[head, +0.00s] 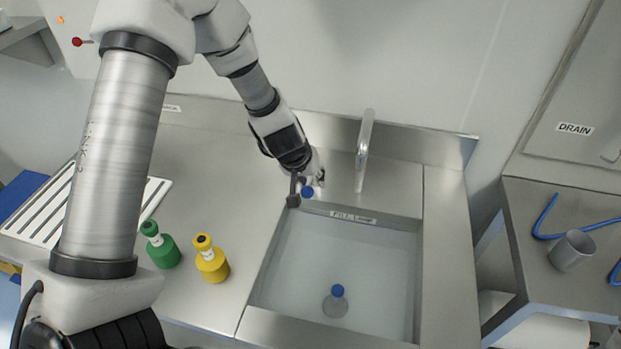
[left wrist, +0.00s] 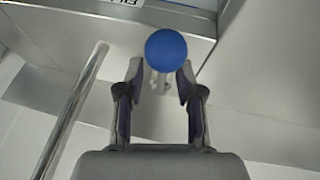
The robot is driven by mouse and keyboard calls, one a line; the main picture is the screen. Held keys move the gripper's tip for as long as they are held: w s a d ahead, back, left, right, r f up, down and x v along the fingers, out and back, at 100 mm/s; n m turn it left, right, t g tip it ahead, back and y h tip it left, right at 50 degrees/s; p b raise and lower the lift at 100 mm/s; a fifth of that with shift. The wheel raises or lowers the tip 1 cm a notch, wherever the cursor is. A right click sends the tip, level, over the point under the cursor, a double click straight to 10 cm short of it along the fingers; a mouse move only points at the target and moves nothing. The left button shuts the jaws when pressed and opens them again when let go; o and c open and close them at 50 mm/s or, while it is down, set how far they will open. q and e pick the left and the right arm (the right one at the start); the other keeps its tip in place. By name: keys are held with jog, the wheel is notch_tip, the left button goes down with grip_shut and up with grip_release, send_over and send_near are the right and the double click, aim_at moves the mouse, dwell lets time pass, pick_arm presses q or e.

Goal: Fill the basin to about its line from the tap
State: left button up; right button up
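The steel basin (head: 419,270) is sunk in the counter, with a label strip (head: 353,217) on its back edge. Its inside looks pale blue-grey; I cannot tell the water level. The curved tap (head: 364,150) stands behind it, and no stream shows from it. A blue round knob (head: 307,192) sits at the basin's back left corner. My left gripper (head: 306,187) is at this knob. In the left wrist view the knob (left wrist: 167,50) lies just past the fingertips (left wrist: 160,70), which are apart on either side of its pale stem. My right gripper is out of view.
A blue-capped clear bottle (head: 336,302) is in the basin. Green (head: 164,253) and yellow (head: 212,264) bottles stand on the counter to the left, near a slotted rack (head: 60,213). A metal cup (head: 571,251) and blue hose (head: 545,215) lie right, below a DRAIN label (head: 574,128).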

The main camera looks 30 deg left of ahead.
pick_arm(q)
jog(key=v, duration=1.2)
dwell(0.3)
jog(key=shift+f, duration=0.1)
